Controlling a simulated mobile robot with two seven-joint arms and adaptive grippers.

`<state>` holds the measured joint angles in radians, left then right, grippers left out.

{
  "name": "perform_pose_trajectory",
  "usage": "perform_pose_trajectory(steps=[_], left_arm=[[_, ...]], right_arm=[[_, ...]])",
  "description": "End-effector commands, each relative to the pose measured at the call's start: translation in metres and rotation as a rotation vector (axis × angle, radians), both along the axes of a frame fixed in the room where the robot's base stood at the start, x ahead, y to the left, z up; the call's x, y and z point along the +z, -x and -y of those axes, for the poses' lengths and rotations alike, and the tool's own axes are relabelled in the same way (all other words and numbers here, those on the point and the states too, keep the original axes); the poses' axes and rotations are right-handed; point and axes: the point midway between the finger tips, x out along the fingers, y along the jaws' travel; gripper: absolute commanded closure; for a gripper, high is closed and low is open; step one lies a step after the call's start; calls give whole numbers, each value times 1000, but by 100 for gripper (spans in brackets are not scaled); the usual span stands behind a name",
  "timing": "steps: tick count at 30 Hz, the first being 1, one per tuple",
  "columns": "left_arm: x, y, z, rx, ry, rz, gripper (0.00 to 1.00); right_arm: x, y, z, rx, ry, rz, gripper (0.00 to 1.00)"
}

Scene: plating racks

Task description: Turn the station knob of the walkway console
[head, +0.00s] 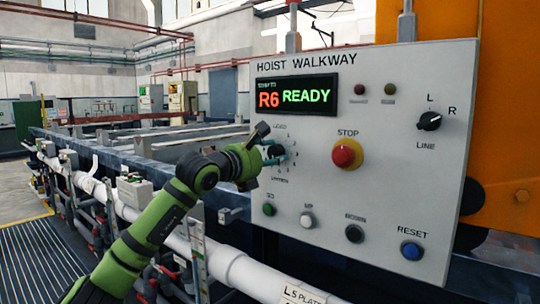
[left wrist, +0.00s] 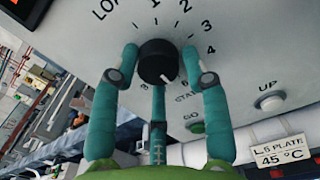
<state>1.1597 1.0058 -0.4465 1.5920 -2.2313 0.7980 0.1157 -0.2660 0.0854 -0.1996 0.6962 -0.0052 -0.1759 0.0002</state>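The walkway console (head: 385,200) is a pale panel headed HOIST WALKWAY. Its display (head: 297,95) reads R6 READY, with smaller text I cannot read clearly. The black station knob (head: 276,151) is at its left, partly hidden by my left gripper (head: 268,152). In the left wrist view the knob (left wrist: 157,61) sits between the teal fingers of the gripper (left wrist: 159,62). One finger is on each side and one below, with narrow gaps seeming to show. Its white mark points down and slightly right, near the 6. My right gripper is out of view.
A red STOP button (head: 346,153) is right of the knob. A green button (head: 269,209), a white UP button (head: 307,220) and a blue RESET button (head: 411,251) sit lower. A white pipe (head: 240,268) runs below the console.

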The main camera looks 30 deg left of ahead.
Motion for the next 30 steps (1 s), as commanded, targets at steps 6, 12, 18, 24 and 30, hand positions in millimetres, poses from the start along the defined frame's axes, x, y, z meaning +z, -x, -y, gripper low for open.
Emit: perform_pose_trajectory(steps=[6,12,18,24,30], left_arm=[[0,0,0,0,1,0,37],[1,3,-1,1,1,3,37],[0,30,-3,1,-4,1,37],[-2,74,-9,6,-4,-4,37],[1,99,-10,8,-10,3,37]], right_arm=[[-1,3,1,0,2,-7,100],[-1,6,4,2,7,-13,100],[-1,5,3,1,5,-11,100],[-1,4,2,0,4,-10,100],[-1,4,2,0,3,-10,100]])
